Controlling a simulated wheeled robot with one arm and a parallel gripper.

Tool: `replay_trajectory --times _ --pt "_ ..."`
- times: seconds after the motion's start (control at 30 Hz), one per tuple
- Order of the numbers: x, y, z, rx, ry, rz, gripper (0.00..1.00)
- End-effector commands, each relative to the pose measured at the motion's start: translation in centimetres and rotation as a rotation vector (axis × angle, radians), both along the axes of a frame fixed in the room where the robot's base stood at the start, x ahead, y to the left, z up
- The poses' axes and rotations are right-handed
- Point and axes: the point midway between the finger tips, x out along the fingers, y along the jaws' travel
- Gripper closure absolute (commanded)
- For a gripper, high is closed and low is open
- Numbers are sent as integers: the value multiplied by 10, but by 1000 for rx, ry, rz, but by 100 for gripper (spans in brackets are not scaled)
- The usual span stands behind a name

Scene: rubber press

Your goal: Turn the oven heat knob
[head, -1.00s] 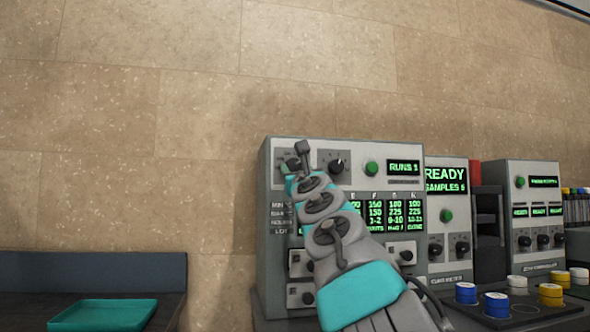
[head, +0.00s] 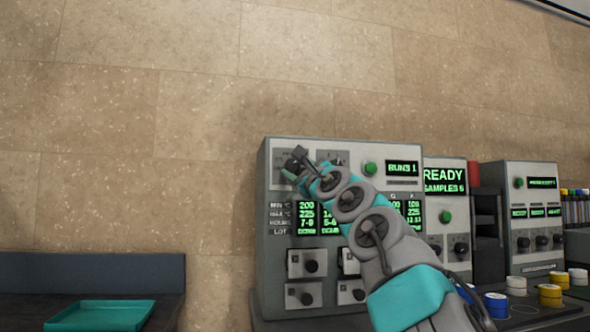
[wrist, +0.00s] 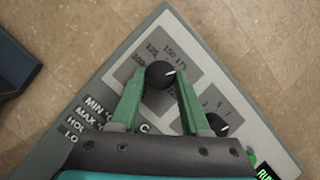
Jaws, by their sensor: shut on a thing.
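The heat knob (wrist: 160,75) is a round black dial with a white pointer line, ringed by a temperature scale on a dark plate. In the wrist view its line points right and slightly up. My gripper (wrist: 163,84) has its two green fingers on opposite sides of the knob, shut on it. In the head view my gripper (head: 298,162) is at the upper left of the large grey oven panel (head: 266,225) and hides the knob.
A second black dial (wrist: 217,124) sits close to the right finger. A green button (head: 370,168) and lit displays are to its right, and several lower knobs (head: 311,267) are below. A teal tray (head: 100,315) stands far left. Several colored discs (head: 496,304) lie at lower right.

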Motion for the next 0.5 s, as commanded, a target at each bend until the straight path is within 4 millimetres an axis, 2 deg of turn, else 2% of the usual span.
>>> replay_trajectory --times 0.3,0.5 --pt "1 -1 4 -285 -81 6 100" --pt "0 0 5 -410 -120 7 100"
